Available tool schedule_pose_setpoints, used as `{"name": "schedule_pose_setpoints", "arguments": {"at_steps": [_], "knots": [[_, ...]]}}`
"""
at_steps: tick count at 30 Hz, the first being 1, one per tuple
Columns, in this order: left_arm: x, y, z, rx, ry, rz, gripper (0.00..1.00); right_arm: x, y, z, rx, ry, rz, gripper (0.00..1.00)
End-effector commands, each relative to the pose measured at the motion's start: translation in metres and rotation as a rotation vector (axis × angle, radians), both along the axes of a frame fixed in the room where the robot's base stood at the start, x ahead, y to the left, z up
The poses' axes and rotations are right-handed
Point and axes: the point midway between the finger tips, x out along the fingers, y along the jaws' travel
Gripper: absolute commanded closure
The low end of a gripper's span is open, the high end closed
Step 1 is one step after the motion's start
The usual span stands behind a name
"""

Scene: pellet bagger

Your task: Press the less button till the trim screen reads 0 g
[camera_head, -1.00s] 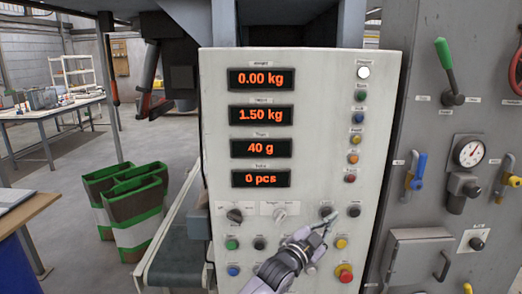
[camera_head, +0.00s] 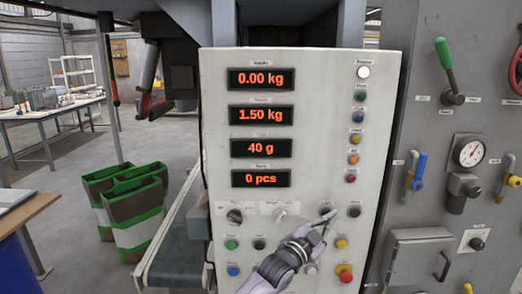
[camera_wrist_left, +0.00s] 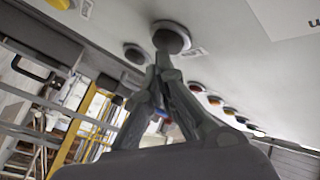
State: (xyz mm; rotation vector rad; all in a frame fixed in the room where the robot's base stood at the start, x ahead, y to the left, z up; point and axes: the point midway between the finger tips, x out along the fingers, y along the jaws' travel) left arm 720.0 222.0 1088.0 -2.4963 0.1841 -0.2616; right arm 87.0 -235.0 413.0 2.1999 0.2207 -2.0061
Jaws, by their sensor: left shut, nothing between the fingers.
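The control panel (camera_head: 310,120) faces me with stacked red displays. The third one, the trim screen (camera_head: 260,148), reads 40 g. My left gripper (camera_head: 329,217) is shut and empty, its fingertips at a dark round button (camera_head: 325,211) in the panel's lower right, partly covering it. In the left wrist view the closed fingertips (camera_wrist_left: 161,62) meet the lower edge of that dark button (camera_wrist_left: 171,38); I cannot tell whether it is pressed in. Another dark button (camera_head: 354,211) sits to its right. The button labels are too small to read, so I cannot tell which is less. My right gripper is not in view.
A red emergency-type button (camera_head: 344,274) and a yellow button (camera_head: 341,242) sit below. Two rotary knobs, one at the left (camera_head: 235,216), share the button row. A grey cabinet with a green lever (camera_head: 446,62) stands at right. A conveyor (camera_head: 180,250) is at left.

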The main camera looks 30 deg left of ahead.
Motion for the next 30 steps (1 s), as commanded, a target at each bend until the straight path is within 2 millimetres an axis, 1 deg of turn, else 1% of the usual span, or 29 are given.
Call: {"name": "schedule_pose_setpoints", "arguments": {"at_steps": [21,26,30], "knots": [[0.0058,0.0034,-0.0003,-0.001,0.001,-0.001,1.0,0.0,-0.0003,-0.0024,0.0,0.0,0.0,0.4],[0.0033,0.0019,0.0008,-0.001,0.001,-0.001,1.0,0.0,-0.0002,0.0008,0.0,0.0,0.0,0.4],[-0.0026,-0.0018,0.001,-0.002,0.001,-0.001,1.0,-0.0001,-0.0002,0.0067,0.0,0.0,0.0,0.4]]}}
